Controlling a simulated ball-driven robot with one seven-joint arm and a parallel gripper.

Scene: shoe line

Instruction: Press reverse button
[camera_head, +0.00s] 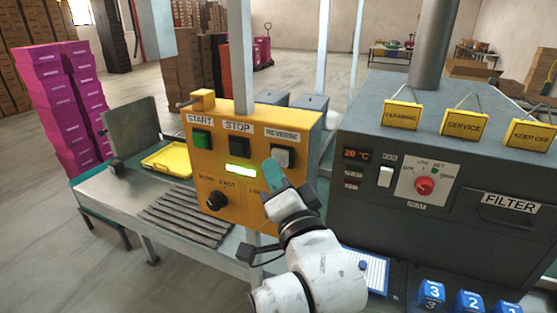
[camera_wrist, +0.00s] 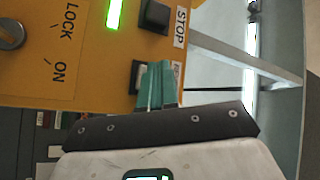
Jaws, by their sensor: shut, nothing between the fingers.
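The reverse button (camera_head: 284,156) is a light grey square in a dark frame, under the REVERSE label on the right of the yellow control box (camera_head: 225,180). My gripper (camera_head: 272,170) has teal fingers, shut and empty, with tips right at the lower left of this button. In the wrist view the shut fingers (camera_wrist: 157,84) overlap the dark button frame (camera_wrist: 137,75) and hide the button's face and most of its label. I cannot tell whether the tips touch it. The green start button (camera_head: 202,140) and dark stop button (camera_head: 240,148) are to its left.
A grey heater cabinet (camera_head: 455,150) with hanging yellow signs stands close on the right. A roller conveyor (camera_head: 185,220) and a yellow tray (camera_head: 168,158) lie left.

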